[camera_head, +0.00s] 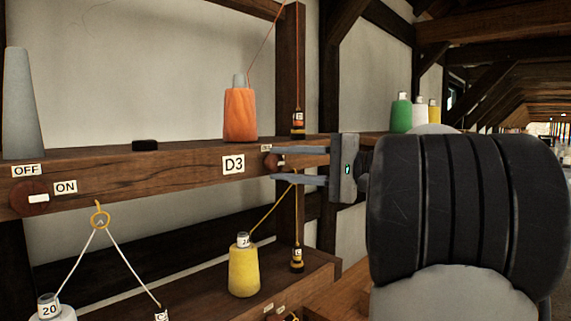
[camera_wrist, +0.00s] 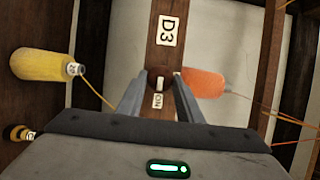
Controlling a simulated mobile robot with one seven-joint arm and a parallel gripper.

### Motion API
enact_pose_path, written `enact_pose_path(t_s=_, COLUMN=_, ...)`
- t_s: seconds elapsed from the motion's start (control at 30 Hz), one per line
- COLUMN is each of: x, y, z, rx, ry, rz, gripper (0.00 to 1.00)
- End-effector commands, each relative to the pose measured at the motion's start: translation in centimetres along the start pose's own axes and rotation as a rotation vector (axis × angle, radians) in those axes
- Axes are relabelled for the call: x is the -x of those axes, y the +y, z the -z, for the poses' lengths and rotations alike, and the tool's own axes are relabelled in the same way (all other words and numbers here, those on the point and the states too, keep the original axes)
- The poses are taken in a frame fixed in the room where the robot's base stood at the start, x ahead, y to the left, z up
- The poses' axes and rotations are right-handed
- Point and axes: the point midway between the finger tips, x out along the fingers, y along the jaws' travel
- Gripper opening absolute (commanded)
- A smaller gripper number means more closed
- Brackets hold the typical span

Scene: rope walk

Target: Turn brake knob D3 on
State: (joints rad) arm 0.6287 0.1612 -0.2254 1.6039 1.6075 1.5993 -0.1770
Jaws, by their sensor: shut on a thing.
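Brake knob D3 (camera_head: 270,162) is a small round brown knob on the front of the upper wooden beam, beside the white D3 label (camera_head: 233,164). My gripper (camera_head: 275,165) reaches in from the right, with one finger above the knob and one below. It is shut on the knob. In the wrist view the knob (camera_wrist: 156,82) sits between the fingertips, below the D3 label (camera_wrist: 168,31). A small ON label (camera_wrist: 158,100) lies between the fingers. The fingers partly hide the knob, and I cannot tell which way it points.
An orange yarn cone (camera_head: 240,114) stands on the beam (camera_head: 120,172) just above the knob. A yellow cone (camera_head: 243,271) stands on the lower shelf. Another knob (camera_head: 30,200) with OFF and ON labels is at the left. A dark post (camera_head: 290,60) rises behind my gripper.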

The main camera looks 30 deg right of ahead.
Motion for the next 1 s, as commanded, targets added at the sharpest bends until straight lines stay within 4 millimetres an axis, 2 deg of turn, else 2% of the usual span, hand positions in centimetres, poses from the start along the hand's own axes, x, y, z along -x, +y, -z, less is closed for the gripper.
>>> enact_pose_path(t_s=0.3, x=0.0, y=0.0, z=0.0, rx=-0.002, ry=0.001, rz=0.001, gripper=0.10)
enact_pose_path(t_s=0.33, x=0.0, y=0.0, z=0.0, rx=-0.002, ry=0.001, rz=0.001, gripper=0.38)
enact_pose_path(t_s=0.4, x=0.0, y=0.0, z=0.0, rx=-0.002, ry=0.001, rz=0.001, gripper=0.49)
enact_pose_path(t_s=0.77, x=0.3, y=0.0, z=0.0, rx=-0.001, ry=0.001, rz=0.000, gripper=0.51)
enact_pose_path(t_s=0.87, x=1.4, y=0.1, z=0.1, rx=0.000, ry=0.003, rz=0.000, gripper=0.51)
enact_pose_path(t_s=1.0, x=4.2, y=0.2, z=0.1, rx=0.000, ry=0.005, rz=0.000, gripper=0.51)
